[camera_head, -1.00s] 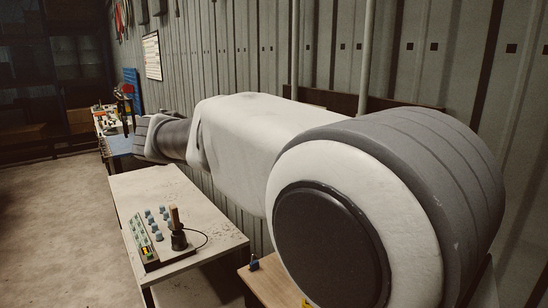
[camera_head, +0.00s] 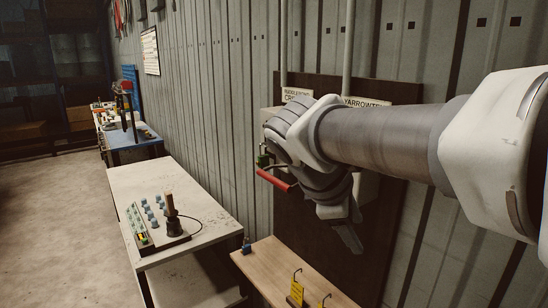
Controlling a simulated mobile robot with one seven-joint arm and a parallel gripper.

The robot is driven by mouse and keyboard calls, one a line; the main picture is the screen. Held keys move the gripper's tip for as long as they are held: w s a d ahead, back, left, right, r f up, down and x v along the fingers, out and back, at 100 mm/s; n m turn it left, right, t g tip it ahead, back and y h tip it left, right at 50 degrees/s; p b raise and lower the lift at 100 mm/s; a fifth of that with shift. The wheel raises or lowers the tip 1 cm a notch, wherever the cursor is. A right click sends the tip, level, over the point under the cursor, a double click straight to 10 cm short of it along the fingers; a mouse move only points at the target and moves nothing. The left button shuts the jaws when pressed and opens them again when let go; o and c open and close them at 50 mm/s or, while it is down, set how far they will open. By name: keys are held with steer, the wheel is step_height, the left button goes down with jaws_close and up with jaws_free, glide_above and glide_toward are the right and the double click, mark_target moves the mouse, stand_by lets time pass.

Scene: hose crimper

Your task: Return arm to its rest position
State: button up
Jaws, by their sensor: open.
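My arm reaches in from the right edge in front of the wall. My gripper (camera_head: 350,236) hangs at the end of it, pointing down, in front of the dark board on the wall. It is open, and I see nothing in it. The fingers are seen edge-on, so the gap between them is hard to make out. A red handle (camera_head: 277,180) sticks out just left of my wrist. My wrist and gripper hide most of the pale equipment behind them.
A dark board (camera_head: 385,215) carries partly covered labels. The floor (camera_head: 60,220) at left is clear.

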steer(key=s+f+m+t+y+b, duration=0.1)
steer(key=s+f+m+y+b, duration=0.3)
steer(key=s+f+m, duration=0.9)
steer(key=shift+s+d+m+y, duration=0.3)
steer(key=shift+d+m+y, duration=0.05)
steer(key=shift+m+y, duration=0.45)
steer(key=shift+f, duration=0.1)
